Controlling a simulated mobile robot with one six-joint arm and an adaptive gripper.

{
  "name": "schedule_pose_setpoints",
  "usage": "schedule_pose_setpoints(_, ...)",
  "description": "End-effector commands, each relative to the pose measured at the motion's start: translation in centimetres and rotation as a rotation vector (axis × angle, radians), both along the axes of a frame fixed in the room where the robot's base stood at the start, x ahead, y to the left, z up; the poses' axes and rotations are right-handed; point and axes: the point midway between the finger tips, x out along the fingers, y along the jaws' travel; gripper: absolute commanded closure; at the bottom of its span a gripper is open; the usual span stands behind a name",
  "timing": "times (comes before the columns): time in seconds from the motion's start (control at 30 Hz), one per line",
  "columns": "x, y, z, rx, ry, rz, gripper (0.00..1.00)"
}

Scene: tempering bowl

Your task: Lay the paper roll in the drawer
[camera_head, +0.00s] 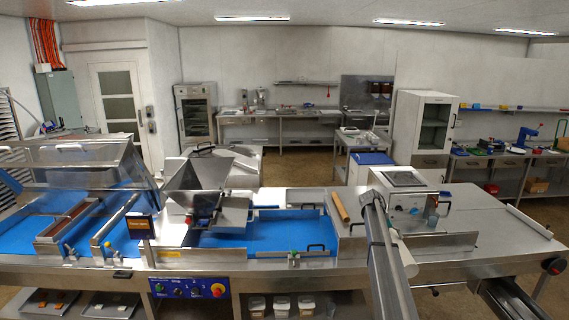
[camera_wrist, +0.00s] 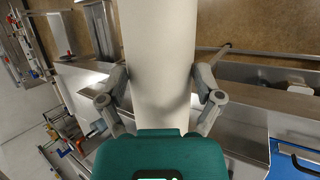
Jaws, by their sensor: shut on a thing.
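The paper roll is a thick off-white cylinder (camera_wrist: 158,60), running up through the middle of the wrist view. My gripper (camera_wrist: 161,88) is shut on it, with one grey finger against each side. The roll's far end runs out of the top of the picture, and its near end is hidden behind my green gripper body. In the head view, a pale piece that looks like the roll (camera_head: 406,256) shows beside my arm, above the front of the steel counter. I cannot make out the drawer with certainty.
The steel counter (camera_head: 480,225) carries a blue belt (camera_head: 285,235), a hopper (camera_head: 200,185) and a control box (camera_head: 405,205). A tan cylinder (camera_head: 340,207) lies beside the belt. A dark bar handle (camera_head: 435,287) shows at the counter's front. The counter's right part is mostly clear.

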Motion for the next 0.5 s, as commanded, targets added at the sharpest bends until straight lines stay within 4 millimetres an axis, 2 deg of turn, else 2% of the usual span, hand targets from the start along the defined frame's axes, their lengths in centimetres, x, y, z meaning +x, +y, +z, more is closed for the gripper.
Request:
schedule_pose_setpoints(0.33,-0.1,-0.1,-2.4,-0.001,0.001,-0.001,0.77)
schedule_pose_setpoints(0.5,-0.1,-0.1,-4.6,-0.001,0.001,-0.001,0.77)
